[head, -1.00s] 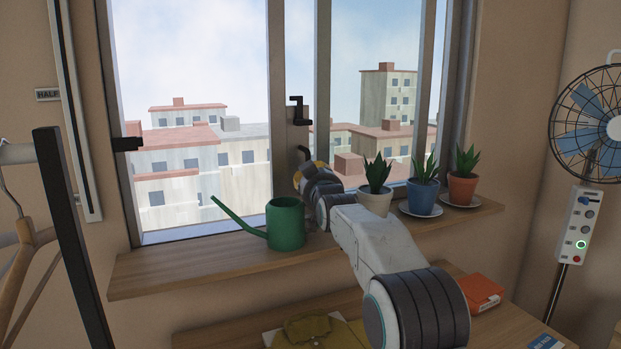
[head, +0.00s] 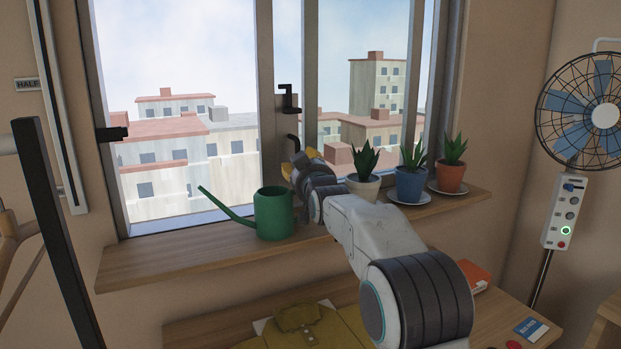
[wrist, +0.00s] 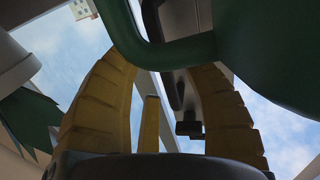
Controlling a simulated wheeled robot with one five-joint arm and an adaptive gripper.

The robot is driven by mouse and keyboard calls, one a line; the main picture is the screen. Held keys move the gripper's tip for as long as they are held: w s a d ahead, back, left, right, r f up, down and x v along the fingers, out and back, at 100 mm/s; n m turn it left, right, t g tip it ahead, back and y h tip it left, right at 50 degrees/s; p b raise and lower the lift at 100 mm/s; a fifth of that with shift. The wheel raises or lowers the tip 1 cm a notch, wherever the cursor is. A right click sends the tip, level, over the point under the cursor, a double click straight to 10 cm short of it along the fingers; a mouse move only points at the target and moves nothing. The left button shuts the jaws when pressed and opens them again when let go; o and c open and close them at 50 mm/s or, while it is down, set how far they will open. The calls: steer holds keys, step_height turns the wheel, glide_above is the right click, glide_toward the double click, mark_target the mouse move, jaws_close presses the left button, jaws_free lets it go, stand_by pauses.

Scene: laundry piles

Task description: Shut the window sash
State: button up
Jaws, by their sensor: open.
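The window sash (head: 268,98) has a grey upright frame in the middle of the window. It carries a black latch (head: 289,98) and, lower down, a black curved handle (head: 293,142). A black catch (head: 112,133) sits on the left window frame, well apart from the sash upright.
A green watering can (head: 273,214) stands on the wooden sill (head: 150,262) close to my gripper; its handle (wrist: 165,50) crosses the wrist view. Potted plants in white (head: 363,188), blue (head: 410,184) and terracotta (head: 450,177) pots stand right. A fan (head: 603,115) stands far right.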

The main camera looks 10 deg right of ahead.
steer(key=s, duration=1)
stand_by(0.3)
steer(key=w+r+g+p, duration=0.1)
steer(key=w+r+p, duration=0.1)
steer(key=p, duration=0.8)
steer(key=w+r+g+p, duration=0.2)
steer(key=w+r+p, duration=0.1)
steer(key=p, duration=0.6)
steer(key=shift+w+p, duration=0.4)
steer(key=shift+s+a+f+g, duration=0.1)
steer(key=shift+s+f+g, duration=0.05)
steer(key=shift+f+g, duration=0.65)
steer(key=shift+p+x, duration=1.3)
steer(key=shift+x, duration=2.2)
steer(key=shift+o, duration=0.3)
steer(key=shift+f, duration=0.1)
